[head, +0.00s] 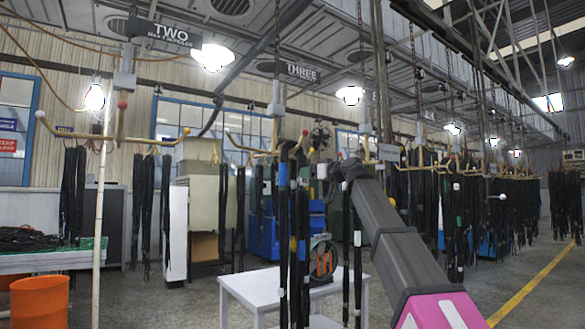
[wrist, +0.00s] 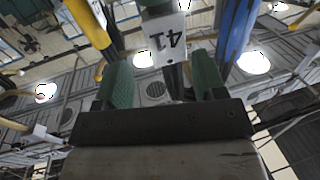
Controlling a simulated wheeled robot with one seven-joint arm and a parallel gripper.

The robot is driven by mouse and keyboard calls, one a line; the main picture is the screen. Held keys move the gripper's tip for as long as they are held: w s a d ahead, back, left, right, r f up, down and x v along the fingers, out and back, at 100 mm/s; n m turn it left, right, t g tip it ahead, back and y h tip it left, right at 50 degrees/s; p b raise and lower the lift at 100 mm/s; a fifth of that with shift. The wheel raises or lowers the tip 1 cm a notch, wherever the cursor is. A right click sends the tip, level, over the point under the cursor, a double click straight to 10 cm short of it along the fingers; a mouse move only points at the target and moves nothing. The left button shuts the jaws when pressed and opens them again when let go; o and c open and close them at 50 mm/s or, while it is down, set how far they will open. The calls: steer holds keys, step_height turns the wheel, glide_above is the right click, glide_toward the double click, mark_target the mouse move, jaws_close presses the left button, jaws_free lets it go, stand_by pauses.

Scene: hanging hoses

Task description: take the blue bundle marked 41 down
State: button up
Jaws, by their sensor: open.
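In the wrist view a white tag marked 41 (wrist: 165,40), seen upside down, hangs ahead of my gripper (wrist: 160,76). The green-padded fingers are apart, with nothing gripped between them. A blue length (wrist: 238,36) runs up just right of the tag, outside the right finger; I cannot tell whether it belongs to the tagged bundle. In the head view a dark hanging bundle with a blue band (head: 283,174) is left of my arm's end. The tag's number is not readable there, and my fingers cannot be made out.
Hooked yellow-tipped racks (head: 262,150) and chains hang close around my arm. A white table (head: 262,284) stands below. Many dark bundles (head: 420,190) hang at right. An orange bin (head: 40,301) is at lower left. Floor by the yellow line (head: 520,292) is clear.

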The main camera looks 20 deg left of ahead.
steer(key=x, duration=0.4)
steer(key=shift+s+a+r, duration=0.15)
steer(key=shift+a, duration=0.3)
jaws_close()
steer(key=shift+r, duration=0.15)
